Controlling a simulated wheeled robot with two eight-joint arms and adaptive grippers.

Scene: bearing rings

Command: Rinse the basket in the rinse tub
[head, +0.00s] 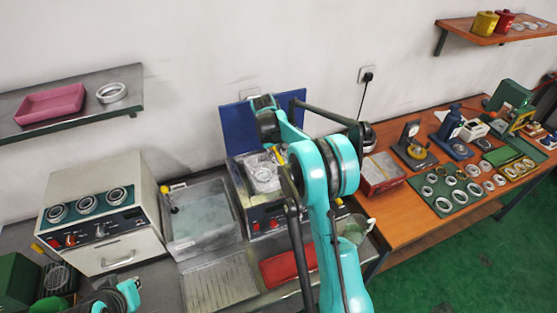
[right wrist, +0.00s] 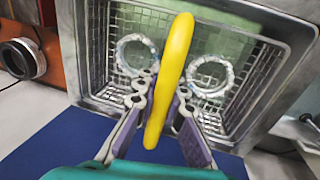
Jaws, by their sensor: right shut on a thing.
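The wire basket (right wrist: 133,60) with a yellow handle (right wrist: 170,75) shows in the right wrist view, with metal rings (right wrist: 210,76) in it. It is inside a square metal tank (right wrist: 290,28). In the head view the basket (head: 262,174) is in the blue-backed unit with red knobs. My right gripper (right wrist: 160,88) is shut on the yellow handle; in the head view my arm partly hides it. The rinse tub (head: 203,218), a grey open tub with clear liquid, stands left of that unit.
A ribbed drainboard (head: 218,283) lies before the tub, beside a red tray (head: 285,266). A wooden table (head: 420,215) with rings and tools is at the right.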

